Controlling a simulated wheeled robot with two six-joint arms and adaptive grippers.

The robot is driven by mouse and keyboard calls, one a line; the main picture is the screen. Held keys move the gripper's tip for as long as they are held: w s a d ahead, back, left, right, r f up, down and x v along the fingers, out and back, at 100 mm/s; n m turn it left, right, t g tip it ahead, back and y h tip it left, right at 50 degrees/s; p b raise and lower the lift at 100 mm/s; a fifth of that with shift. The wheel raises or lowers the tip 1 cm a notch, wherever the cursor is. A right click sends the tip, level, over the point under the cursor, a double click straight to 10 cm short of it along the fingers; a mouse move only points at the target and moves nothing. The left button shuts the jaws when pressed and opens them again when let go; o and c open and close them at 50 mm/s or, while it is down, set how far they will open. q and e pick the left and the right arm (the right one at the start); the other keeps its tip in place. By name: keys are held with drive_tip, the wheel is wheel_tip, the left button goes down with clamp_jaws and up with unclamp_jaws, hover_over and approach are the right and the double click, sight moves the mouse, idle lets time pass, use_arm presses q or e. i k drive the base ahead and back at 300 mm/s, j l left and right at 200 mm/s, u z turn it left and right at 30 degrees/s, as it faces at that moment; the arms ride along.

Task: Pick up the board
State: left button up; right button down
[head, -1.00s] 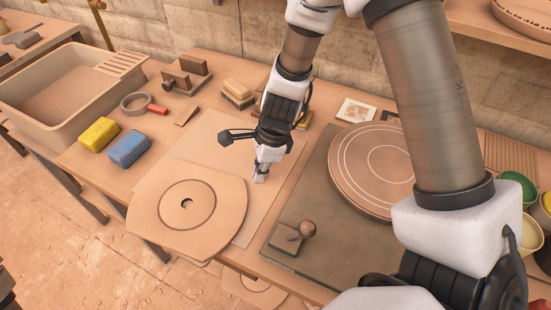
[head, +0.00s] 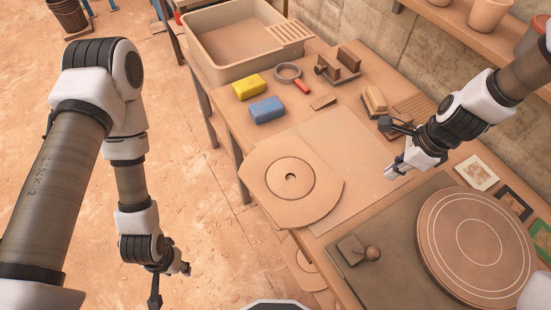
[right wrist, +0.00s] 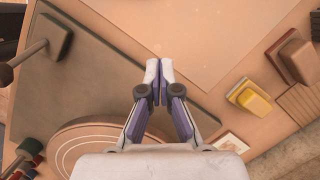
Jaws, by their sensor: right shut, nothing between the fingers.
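The board (head: 265,178) is a flat tan panel with two cut-off round sides, a dark ring and a small centre hole. It lies near the table's front edge, partly over a thin pale sheet (head: 350,150), and its front part overhangs the edge. My right gripper (head: 393,172) is shut and empty near the sheet's right side, apart from the board. In the right wrist view its fingertips (right wrist: 160,85) meet; the board is not visible there. My left gripper (head: 172,275) hangs over the floor, left of the table; its jaw state is unclear.
A dark slab (head: 400,240) carries a round disc (head: 475,245) and a knobbed block (head: 358,250). A yellow sponge (head: 248,87), a blue sponge (head: 267,109) and a brush (head: 374,101) lie farther back, near a large basin (head: 215,65).

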sight(316, 191)
drive_tip(key=i+j+z, duration=0.1)
drive_tip(key=j+z, duration=0.2)
drive_tip(key=j, duration=0.7)
drive_tip(key=j+z, duration=0.3)
drive_tip(key=j, duration=0.7)
drive_tip(key=k+j+z, duration=0.1)
drive_tip(key=j+z, duration=0.2)
drive_tip(key=j, duration=0.7)
